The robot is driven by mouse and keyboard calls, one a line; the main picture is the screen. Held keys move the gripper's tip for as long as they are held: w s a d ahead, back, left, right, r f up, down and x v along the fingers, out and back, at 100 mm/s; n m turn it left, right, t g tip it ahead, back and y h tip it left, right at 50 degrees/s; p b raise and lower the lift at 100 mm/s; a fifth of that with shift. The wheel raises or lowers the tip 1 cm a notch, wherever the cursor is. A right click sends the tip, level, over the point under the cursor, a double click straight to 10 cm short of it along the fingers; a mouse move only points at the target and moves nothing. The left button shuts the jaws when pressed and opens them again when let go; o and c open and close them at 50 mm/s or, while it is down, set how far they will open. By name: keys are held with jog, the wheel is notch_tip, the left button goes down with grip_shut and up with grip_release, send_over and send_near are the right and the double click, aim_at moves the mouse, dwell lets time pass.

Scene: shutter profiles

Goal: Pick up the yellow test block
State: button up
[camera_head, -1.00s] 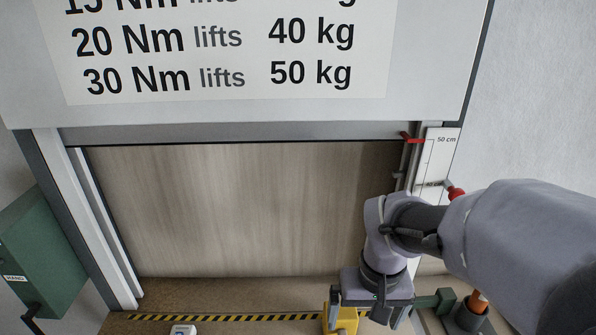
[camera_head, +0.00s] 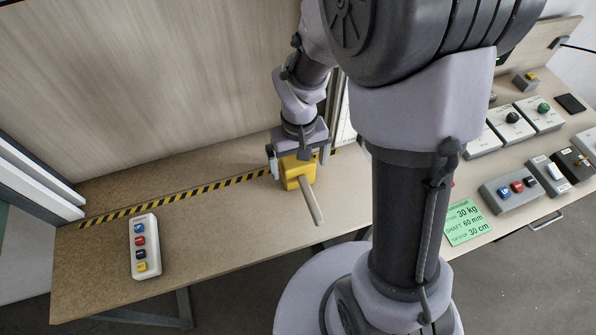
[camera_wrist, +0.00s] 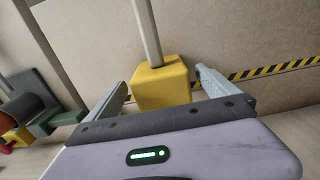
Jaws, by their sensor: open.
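The yellow test block (camera_head: 297,172) stands on the table by the black-and-yellow striped line, with a pale rod-like handle (camera_head: 312,203) sticking out of it. In the wrist view the yellow block (camera_wrist: 161,84) lies between the two fingers, with its handle (camera_wrist: 147,32) reaching to the top edge. My gripper (camera_head: 297,163) is at the block, its fingers on either side. In the wrist view my gripper (camera_wrist: 163,86) is open, and gaps show between each finger and the block. Part of the block is hidden behind the gripper body.
A white button box (camera_head: 145,246) lies on the table at left. The striped line (camera_head: 180,200) runs along the table before the wooden panel (camera_head: 150,80). Several switch boxes (camera_head: 510,188) and a green card (camera_head: 466,221) lie at right. A green device (camera_wrist: 42,100) stands left in the wrist view.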

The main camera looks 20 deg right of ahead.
notch_tip(320, 180, down, 3)
jog(key=shift+w+b, duration=0.1)
jog(key=shift+b, duration=0.25)
jog(key=shift+r, duration=0.15)
jog(key=shift+c, duration=0.5)
jog(key=c, duration=1.4)
jog(key=shift+r, duration=0.15)
